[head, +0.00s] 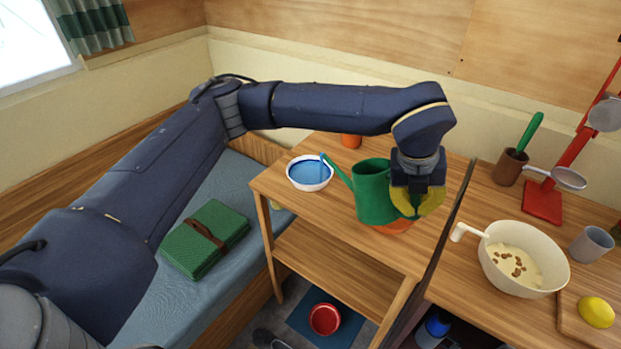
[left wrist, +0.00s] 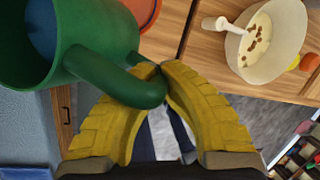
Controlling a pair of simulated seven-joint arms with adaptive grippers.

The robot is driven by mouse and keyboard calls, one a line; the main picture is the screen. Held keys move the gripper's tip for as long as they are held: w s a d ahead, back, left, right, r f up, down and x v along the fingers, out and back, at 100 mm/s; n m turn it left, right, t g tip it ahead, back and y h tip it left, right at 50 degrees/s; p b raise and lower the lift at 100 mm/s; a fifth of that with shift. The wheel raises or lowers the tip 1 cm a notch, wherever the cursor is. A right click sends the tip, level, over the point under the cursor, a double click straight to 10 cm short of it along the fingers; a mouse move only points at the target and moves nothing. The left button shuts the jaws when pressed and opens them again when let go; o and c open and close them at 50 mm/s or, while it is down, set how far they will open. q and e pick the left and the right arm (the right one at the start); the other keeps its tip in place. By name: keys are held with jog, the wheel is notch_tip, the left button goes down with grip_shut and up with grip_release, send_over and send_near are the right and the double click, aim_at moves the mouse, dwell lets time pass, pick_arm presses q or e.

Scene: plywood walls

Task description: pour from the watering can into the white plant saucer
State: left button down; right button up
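The green watering can (head: 371,190) is in the grasp of my left gripper (head: 418,203), above the small wooden table. The yellow fingers are shut around its handle, which also shows in the left wrist view (left wrist: 115,75). A short blue streak (head: 322,168) shows at the spout tip, and blue liquid (head: 308,172) covers the saucer's inside. Blue also shows inside the can in the left wrist view (left wrist: 40,25). My right gripper is out of view.
An orange round thing (head: 397,228) is partly hidden under the can; an orange pot (head: 351,141) stands behind it. A dark panel (head: 452,225) separates the table from a counter with a cream bowl (head: 497,270). A green book (head: 205,238) lies on the bed.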

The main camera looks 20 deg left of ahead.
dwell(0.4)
pick_arm(q)
jog(key=shift+s+d+f, duration=0.1)
jog(key=shift+d, duration=0.15)
jog(key=f+y, duration=0.1)
jog(key=d+f+t+y, duration=0.1)
jog(key=s+d+f+t+y, duration=0.1)
jog(key=f, duration=0.1)
jog(key=shift+f+m, duration=0.1)
jog(key=shift+m, duration=0.2)
jog(key=shift+s+d+f+b, duration=0.1)
jog(key=shift+f+b, duration=0.15)
jog(key=shift+b, duration=0.65)
